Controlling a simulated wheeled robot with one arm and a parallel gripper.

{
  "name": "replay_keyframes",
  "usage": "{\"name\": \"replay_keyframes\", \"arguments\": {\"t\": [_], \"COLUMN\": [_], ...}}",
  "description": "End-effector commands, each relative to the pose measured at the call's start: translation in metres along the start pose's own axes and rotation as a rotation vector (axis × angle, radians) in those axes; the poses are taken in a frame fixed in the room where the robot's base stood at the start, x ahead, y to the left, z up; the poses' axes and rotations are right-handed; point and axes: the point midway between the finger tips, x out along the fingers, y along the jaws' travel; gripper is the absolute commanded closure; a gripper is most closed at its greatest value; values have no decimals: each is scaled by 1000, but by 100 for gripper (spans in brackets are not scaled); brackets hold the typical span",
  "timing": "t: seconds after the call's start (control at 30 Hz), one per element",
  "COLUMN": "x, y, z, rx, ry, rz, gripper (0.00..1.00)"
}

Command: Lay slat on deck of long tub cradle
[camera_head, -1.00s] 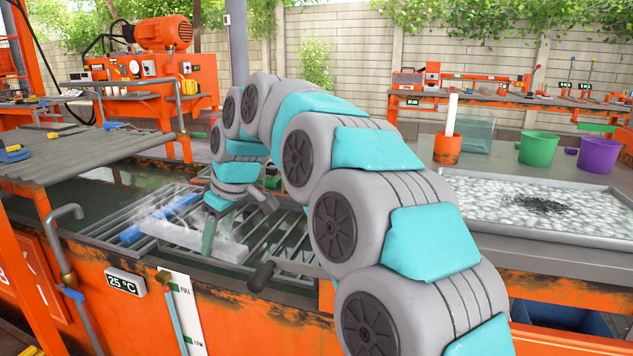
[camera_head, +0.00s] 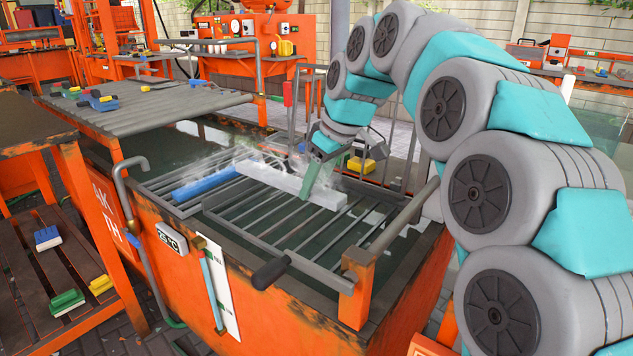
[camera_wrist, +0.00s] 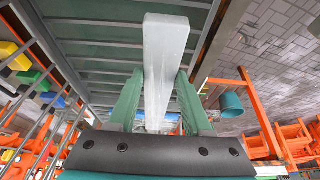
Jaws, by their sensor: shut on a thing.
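A pale grey-white slat (camera_head: 290,184) is held by my gripper (camera_head: 307,192) over the barred deck of the cradle (camera_head: 262,221) in the water tank. The wrist view shows the slat (camera_wrist: 165,60) between the two green fingers of my gripper (camera_wrist: 158,75), which are shut on it. Light mist surrounds the slat. In the head view I cannot tell whether it touches the bars. A blue slat (camera_head: 205,184) lies on bars to its left, at an angle to it. The cradle's black handle (camera_head: 270,274) sticks out over the tank's front edge.
The orange tank (camera_head: 300,325) has a gauge and a temperature display (camera_head: 171,238) on its front. A thin red-topped post (camera_head: 288,110) rises behind the slat. A bent pipe (camera_head: 125,185) stands at the tank's left corner.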

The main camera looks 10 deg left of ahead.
Motion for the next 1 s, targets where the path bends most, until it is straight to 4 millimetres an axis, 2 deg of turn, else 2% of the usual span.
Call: {"name": "replay_keyframes", "arguments": {"t": [0.17,0.8,1.0], "x": [7,68,78], "y": [0,0,0], "z": [4,30,33], "rx": [0,0,0], "ry": [1,-2,1], "rz": [-1,-3,0], "gripper": [100,100,100]}}
